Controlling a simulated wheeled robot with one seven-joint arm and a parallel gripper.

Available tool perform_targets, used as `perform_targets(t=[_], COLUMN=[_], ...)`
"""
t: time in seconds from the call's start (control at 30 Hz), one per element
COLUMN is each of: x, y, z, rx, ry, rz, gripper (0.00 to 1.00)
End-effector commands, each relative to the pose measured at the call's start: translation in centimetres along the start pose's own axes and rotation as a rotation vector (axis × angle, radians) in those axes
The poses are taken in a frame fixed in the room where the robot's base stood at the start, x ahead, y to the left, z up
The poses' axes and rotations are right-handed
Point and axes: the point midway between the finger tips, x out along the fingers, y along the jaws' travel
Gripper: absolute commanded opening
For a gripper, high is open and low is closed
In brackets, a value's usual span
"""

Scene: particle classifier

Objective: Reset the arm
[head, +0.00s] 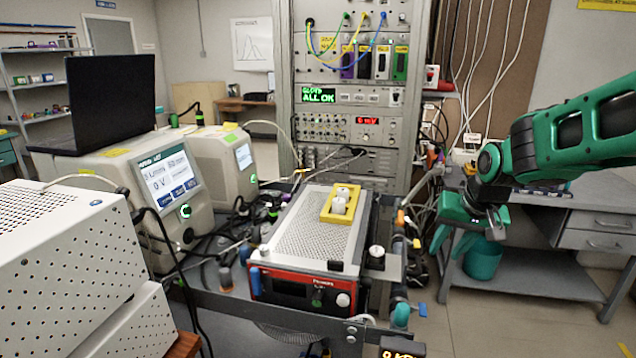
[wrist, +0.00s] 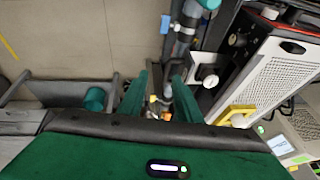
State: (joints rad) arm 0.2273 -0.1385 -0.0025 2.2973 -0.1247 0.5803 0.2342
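My gripper (head: 453,240) hangs at the right in the head view, at the end of my green arm, with its fingers pointing down. It is in the air, apart from the instruments on its left. In the wrist view my gripper (wrist: 160,68) shows two green fingers with a gap between them. It is open, and I see nothing held in it. Pipe fittings and the floor show beyond the gap.
A perforated red-fronted box (head: 306,238) carries a yellow holder (head: 328,214) with white pieces. An instrument rack (head: 350,120) stands behind. A grey desk (head: 590,222) and teal bin (head: 482,262) are at the right. Floor (head: 500,325) is clear in front.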

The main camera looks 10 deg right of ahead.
Motion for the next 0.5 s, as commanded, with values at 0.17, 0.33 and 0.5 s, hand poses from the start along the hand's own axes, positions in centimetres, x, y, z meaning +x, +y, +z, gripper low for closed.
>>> perform_targets(t=[0.17,0.33,0.5], x=[-3.0,-5.9,-7.7], y=[5.8,10.9,13.4], z=[5.9,13.9,20.1], rx=[0.045,0.109,0.161], ry=[-0.086,-0.215,-0.318], rz=[0.097,0.166,0.184], gripper=[0.31,0.31,0.31])
